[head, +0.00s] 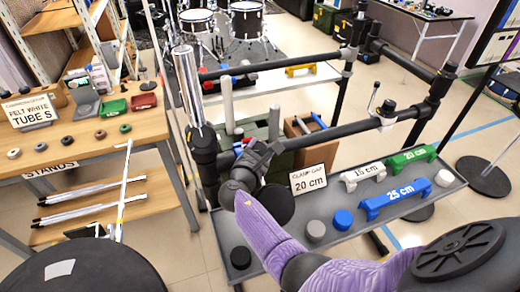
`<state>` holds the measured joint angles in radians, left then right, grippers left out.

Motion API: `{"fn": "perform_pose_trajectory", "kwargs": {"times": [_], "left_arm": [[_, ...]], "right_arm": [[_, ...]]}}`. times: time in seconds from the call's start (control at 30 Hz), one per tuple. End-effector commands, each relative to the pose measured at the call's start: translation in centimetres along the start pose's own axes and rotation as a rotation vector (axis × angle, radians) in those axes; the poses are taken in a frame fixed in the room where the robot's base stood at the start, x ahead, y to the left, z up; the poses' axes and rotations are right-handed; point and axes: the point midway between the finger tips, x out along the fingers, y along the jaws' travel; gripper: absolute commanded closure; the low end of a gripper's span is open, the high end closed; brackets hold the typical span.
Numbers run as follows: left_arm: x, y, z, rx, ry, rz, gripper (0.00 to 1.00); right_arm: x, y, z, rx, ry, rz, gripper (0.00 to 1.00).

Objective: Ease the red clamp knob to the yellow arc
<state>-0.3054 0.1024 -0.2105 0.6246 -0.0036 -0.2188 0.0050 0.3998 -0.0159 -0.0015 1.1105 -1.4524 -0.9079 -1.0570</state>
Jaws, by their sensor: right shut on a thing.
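My right gripper (268,152), at the end of the purple-sleeved arm, is at the left end of the rack's front black bar (335,133). Its dark fingers are shut at the bar's clamp, hiding most of what they hold. I cannot make out a yellow arc at the knob. My left gripper is not in view.
A card (308,181) reads "CLAMP GAP 20 cm". White (363,176), green (412,157) and blue (395,199) gauges lie on the grey tray (455,184), with round caps nearer me. A chrome-topped post (187,85) stands left of the gripper. A wooden bench (90,150) is further left.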

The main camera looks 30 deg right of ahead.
Motion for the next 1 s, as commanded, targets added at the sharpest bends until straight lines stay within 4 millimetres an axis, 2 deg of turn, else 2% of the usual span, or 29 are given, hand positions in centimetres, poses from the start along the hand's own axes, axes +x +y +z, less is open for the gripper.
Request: {"fn": "perform_pose_trajectory", "kwargs": {"times": [0.2, 0.23, 0.4, 0.67, 0.73, 1.0], "left_arm": [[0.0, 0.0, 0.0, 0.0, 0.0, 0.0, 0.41], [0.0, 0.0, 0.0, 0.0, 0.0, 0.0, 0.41], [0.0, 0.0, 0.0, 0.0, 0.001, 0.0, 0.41], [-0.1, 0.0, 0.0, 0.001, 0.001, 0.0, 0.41], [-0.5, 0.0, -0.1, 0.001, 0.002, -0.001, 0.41], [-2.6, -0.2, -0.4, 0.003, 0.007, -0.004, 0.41]], "right_arm": [[0.0, 0.0, -0.1, 0.0, 0.001, 0.0, 0.99], [0.0, 0.0, 0.0, 0.0, 0.001, 0.0, 0.38], [0.0, 0.0, 0.0, 0.0, 0.0, 0.0, 0.04], [-0.1, 0.0, 0.0, 0.0, 0.0, 0.001, 0.04], [-0.8, 0.1, 0.1, 0.0, 0.001, 0.001, 0.04], [-7.4, 0.1, 0.2, 0.001, 0.003, 0.001, 0.04]]}}
